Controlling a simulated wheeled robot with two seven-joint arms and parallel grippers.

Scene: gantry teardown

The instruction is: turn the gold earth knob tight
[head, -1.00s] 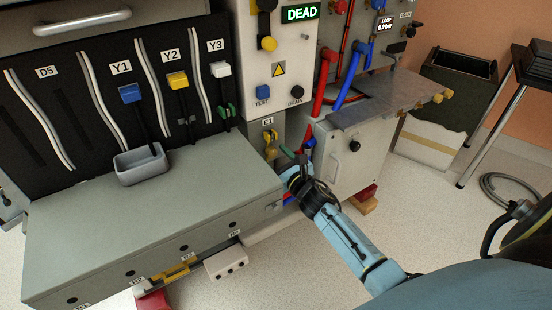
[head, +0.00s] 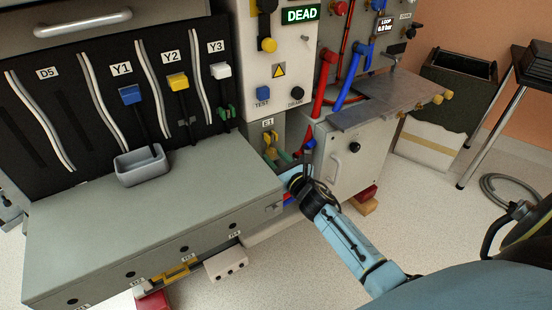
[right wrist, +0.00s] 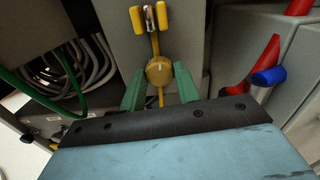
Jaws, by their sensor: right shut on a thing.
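The gold earth knob (right wrist: 159,70) sits on a grey panel in the right wrist view, with a yellow cable lug (right wrist: 147,20) above it and a yellow lead running below. In the head view the knob (head: 270,153) is small and partly hidden, under the E1 label (head: 268,124). My right gripper (right wrist: 160,84) has green fingers, one on each side of the knob, and is shut on it. In the head view the right gripper (head: 278,158) reaches the panel from the lower right. My left gripper is not in view.
A grey cabinet top (head: 150,210) with a grey bin (head: 141,165) lies left of my right arm. A metal shelf (head: 385,100) and a white door with a handle (head: 350,160) stand to the right. Red and blue pipes (right wrist: 266,68) are close right of the knob.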

